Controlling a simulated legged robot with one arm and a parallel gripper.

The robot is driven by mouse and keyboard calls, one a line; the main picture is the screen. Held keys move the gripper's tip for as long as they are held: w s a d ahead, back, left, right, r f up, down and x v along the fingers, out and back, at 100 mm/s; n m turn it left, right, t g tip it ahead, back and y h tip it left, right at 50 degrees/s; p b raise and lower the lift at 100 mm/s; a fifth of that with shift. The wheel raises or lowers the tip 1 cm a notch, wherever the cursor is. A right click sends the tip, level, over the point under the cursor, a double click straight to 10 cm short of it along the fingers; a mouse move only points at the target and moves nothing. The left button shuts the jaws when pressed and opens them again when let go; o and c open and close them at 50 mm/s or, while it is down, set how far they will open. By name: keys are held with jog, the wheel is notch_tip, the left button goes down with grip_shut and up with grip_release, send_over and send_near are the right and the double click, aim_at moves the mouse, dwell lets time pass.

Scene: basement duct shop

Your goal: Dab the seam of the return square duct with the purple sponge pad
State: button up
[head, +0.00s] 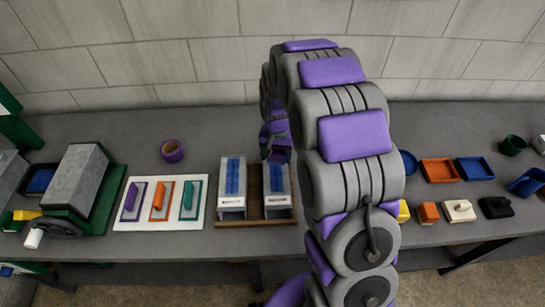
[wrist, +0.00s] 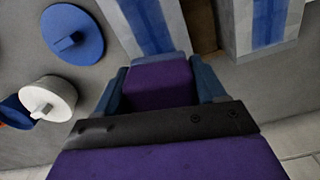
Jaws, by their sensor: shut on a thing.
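Two grey square ducts, one on the left (head: 232,203) and one on the right (head: 278,203), stand side by side on a wooden base (head: 255,213). Each has a blue strip along its top. Their front labels are too small to read, so I cannot tell which is the return duct. My gripper (head: 277,145) is just behind the right duct's far end in the head view. In the wrist view my gripper (wrist: 160,88) is shut on the purple sponge pad (wrist: 160,80). Parts of both ducts show beyond it. I cannot tell whether the pad touches a duct.
A white board (head: 192,218) with purple, orange and teal handled pieces lies to the left. A purple ring-shaped cup (head: 172,151) stands behind it. A grey box machine with a handwheel (head: 60,228) is farther left. Trays (head: 440,170) and small blocks stand right of my arm.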

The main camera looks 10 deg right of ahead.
jog(key=shift+d+r, duration=0.25)
jog(key=shift+r, duration=0.3)
jog(key=shift+s+d+r+p, duration=0.15)
jog(key=shift+r+p, duration=0.2)
jog(key=shift+r, duration=0.45)
jog(key=shift+a+r+p, duration=0.2)
jog(key=shift+a+r, duration=0.2)
jog(key=shift+r, duration=0.2)
jog(key=shift+a+r+p, duration=0.15)
jog(key=shift+a+r, duration=0.25)
jog(key=shift+r, duration=0.2)
jog(key=shift+d, duration=0.7)
